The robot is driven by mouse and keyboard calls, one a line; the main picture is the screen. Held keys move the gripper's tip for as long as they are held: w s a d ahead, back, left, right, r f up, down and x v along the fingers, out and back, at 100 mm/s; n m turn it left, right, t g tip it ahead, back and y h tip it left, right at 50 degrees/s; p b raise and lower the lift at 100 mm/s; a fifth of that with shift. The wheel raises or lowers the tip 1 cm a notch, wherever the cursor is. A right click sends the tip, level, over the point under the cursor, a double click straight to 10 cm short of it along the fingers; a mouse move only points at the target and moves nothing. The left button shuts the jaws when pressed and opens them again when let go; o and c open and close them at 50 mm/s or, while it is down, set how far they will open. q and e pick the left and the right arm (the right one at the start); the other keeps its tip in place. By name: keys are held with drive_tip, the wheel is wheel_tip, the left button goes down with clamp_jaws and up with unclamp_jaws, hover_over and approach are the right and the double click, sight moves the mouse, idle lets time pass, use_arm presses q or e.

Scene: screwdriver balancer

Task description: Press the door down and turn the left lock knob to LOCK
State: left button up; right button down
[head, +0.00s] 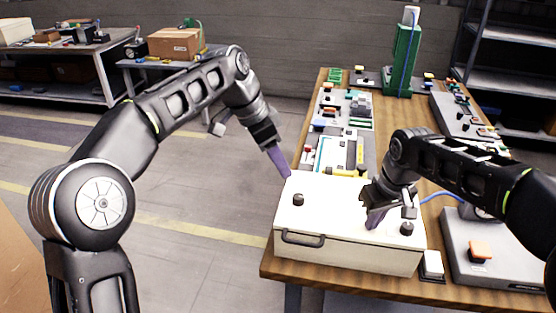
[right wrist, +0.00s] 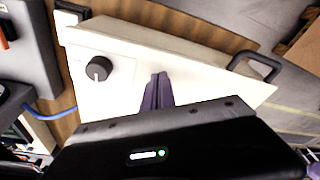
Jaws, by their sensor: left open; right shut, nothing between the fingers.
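The door (head: 335,205) is the white top of a box at the near end of the wooden table, and it looks shut. The left lock knob (head: 298,199) is black and round, at the door's left. A second black knob (head: 406,229) sits at the right, and it shows in the right wrist view (right wrist: 97,68) with a white pointer mark. My left gripper (head: 284,168) is open above the door's far left edge, apart from the left knob. My right gripper (head: 374,220) is shut and empty, fingertips at the door beside the right knob; contact is unclear.
A dark handle (head: 303,239) sticks out from the box front. A white switch (head: 432,264) and a grey unit with an orange button (head: 480,250) stand right of the box. Trays of parts (head: 343,108) and a green post (head: 402,60) stand behind. The floor at left is free.

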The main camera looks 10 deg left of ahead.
wheel_tip(320, 180, up, 7)
drive_tip(key=p, duration=0.5)
drive_tip(key=shift+f, duration=0.1)
